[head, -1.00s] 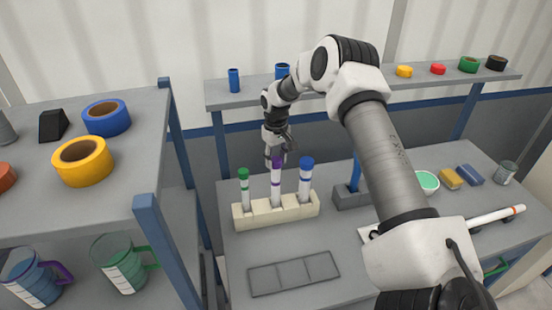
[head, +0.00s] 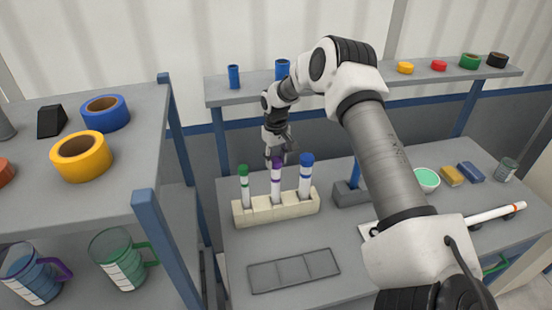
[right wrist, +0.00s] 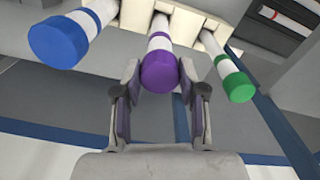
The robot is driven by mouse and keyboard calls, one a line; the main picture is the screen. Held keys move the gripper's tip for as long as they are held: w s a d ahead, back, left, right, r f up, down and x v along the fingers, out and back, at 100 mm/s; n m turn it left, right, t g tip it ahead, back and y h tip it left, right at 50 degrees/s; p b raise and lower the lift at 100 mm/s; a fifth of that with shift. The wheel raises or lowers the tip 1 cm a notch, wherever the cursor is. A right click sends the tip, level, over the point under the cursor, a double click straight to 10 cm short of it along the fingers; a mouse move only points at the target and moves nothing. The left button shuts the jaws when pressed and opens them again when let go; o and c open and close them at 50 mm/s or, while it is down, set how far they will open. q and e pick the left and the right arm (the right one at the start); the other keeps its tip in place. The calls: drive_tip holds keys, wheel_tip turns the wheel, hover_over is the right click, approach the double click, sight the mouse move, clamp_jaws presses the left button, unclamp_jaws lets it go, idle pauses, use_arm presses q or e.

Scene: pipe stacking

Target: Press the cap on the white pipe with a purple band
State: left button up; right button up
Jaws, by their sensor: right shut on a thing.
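The white pipe with a purple band (head: 275,190) stands upright in the middle slot of the cream holder (head: 290,210). A purple cap (right wrist: 159,72) sits at its top end, and it also shows in the head view (head: 278,163). My right gripper (right wrist: 160,85) comes from above and behind, with one finger on each side of the purple cap, shut on it. In the head view the right gripper (head: 278,155) partly hides the cap, so the fit between cap and pipe cannot be judged. My left gripper is not in view.
A green-capped pipe (head: 243,187) and a blue-capped pipe (head: 305,180) stand close on either side in the same holder. A flat grey tray (head: 294,271) lies in front. A back shelf (head: 330,93) holds blue cylinders and coloured rolls. A shelf with tape rolls stands left.

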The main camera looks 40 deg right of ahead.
drive_tip(key=shift+f+b, duration=0.3)
drive_tip(key=shift+f, duration=0.25)
drive_tip(key=o, duration=0.9)
drive_tip(key=o, duration=0.4)
drive_tip(key=shift+r, duration=0.1)
drive_tip(key=shift+r+p, duration=1.1)
drive_tip(key=shift+r, duration=2.35)
